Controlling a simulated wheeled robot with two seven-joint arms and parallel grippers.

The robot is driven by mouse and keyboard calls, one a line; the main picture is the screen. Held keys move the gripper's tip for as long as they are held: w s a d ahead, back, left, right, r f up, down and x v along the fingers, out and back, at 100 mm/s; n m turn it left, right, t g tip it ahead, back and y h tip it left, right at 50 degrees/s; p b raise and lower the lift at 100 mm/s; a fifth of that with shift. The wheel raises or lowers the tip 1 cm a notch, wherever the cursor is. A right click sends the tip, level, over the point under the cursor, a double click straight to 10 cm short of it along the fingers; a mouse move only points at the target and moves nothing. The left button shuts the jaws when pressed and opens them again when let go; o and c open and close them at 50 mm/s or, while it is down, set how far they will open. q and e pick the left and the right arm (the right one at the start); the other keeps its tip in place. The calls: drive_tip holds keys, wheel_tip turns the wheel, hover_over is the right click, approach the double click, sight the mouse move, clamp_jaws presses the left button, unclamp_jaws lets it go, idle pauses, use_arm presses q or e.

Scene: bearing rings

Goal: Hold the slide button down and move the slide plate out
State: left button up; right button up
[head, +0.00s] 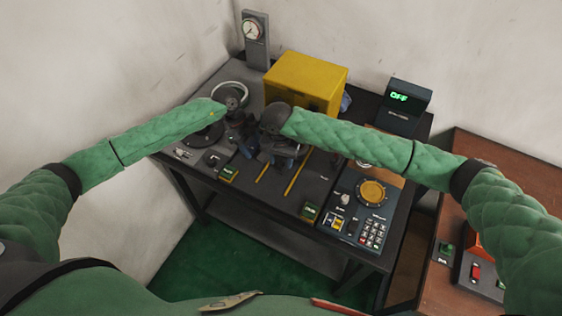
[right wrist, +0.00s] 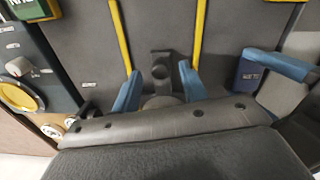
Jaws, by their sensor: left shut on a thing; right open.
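In the right wrist view, a dark grey upright piece (right wrist: 162,60), apparently the slide plate's handle, stands between two yellow rails (right wrist: 120,35). My right gripper (right wrist: 160,90) is open, with one blue finger on each side of this piece and a gap to it. In the head view, my right gripper (head: 284,154) is over the far part of the rails (head: 295,172). My left gripper (head: 246,148) is shut beside it, to the left of the rails. Its blue finger shows in the right wrist view (right wrist: 278,66). What it grips, apparently the slide button, is hidden.
A yellow box (head: 318,78) stands behind the grippers, with a gauge (head: 255,36) at back left and an OFF display (head: 402,102) at back right. A keypad panel (head: 374,234) lies to the right. The table front between the rails is clear.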

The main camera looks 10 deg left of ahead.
use_arm(q)
drive_tip(key=shift+s+f, duration=0.1)
drive_tip(key=shift+f, duration=0.05)
use_arm(e)
drive_tip(key=shift+f, duration=0.75)
drive_tip(key=shift+c, duration=0.2)
clamp_jaws()
use_arm(q)
drive_tip(key=shift+a, duration=0.1)
use_arm(e)
drive_tip(key=s+a, duration=0.1)
drive_tip(key=s, duration=0.3)
drive_tip(key=s+a, duration=0.2)
drive_tip(key=s, duration=0.3)
drive_tip(key=s+a, duration=0.2)
drive_tip(key=s, duration=0.3)
drive_tip(key=shift+s+a, duration=0.1)
drive_tip(key=shift+s, duration=0.05)
drive_tip(key=shift+o, duration=0.2)
unclamp_jaws()
drive_tip(key=shift+r, duration=0.15)
wheel_tip(320, 180, up, 12)
drive_tip(key=shift+a, duration=0.2)
